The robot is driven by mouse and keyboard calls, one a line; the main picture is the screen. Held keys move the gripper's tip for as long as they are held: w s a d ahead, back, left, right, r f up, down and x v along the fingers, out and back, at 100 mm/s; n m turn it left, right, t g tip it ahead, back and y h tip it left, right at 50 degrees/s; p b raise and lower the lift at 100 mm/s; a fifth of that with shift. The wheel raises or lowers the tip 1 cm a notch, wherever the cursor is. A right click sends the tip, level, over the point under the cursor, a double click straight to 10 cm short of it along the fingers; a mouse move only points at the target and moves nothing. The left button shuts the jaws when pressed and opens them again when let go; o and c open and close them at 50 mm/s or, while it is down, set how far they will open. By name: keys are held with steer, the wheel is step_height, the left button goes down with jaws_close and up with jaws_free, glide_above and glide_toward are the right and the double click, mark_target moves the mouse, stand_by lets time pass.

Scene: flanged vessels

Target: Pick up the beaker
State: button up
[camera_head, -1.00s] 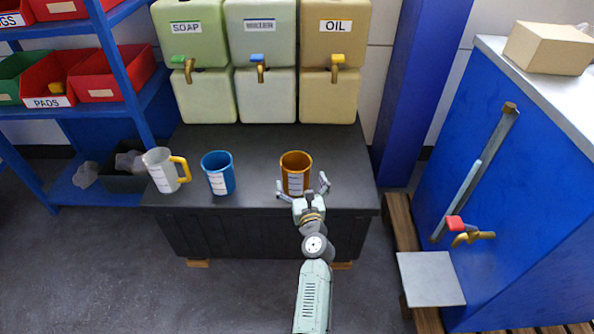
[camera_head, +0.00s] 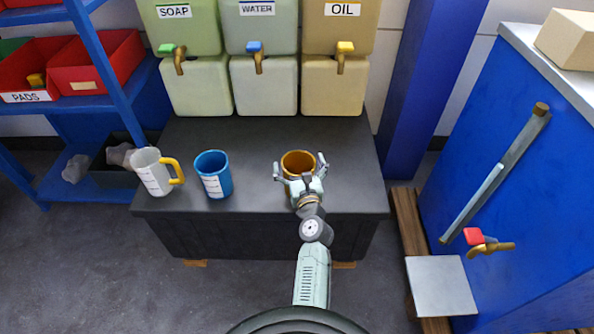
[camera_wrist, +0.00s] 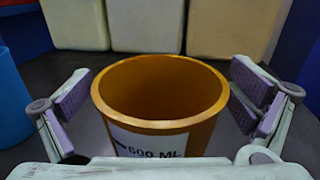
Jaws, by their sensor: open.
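The orange-brown beaker (camera_head: 299,163) stands upright near the right front of the dark bench top. In the wrist view the beaker (camera_wrist: 160,98) shows its open rim and a white label reading "600 ML". My gripper (camera_head: 300,166) is open, with one finger on each side of the beaker. In the wrist view my gripper (camera_wrist: 163,92) shows its purple pads, with a visible gap between each pad and the wall. The beaker's lower part is hidden.
A blue cup (camera_head: 213,174) and a white jug (camera_head: 152,172) with a yellow handle stand to the left on the bench (camera_head: 250,135). Soap, water and oil tanks (camera_head: 263,86) with taps stand behind. A blue cabinet (camera_head: 500,190) with a tap is at the right.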

steer(key=shift+s+r, duration=0.1)
steer(key=shift+s, duration=0.05)
steer(key=c, duration=1.8)
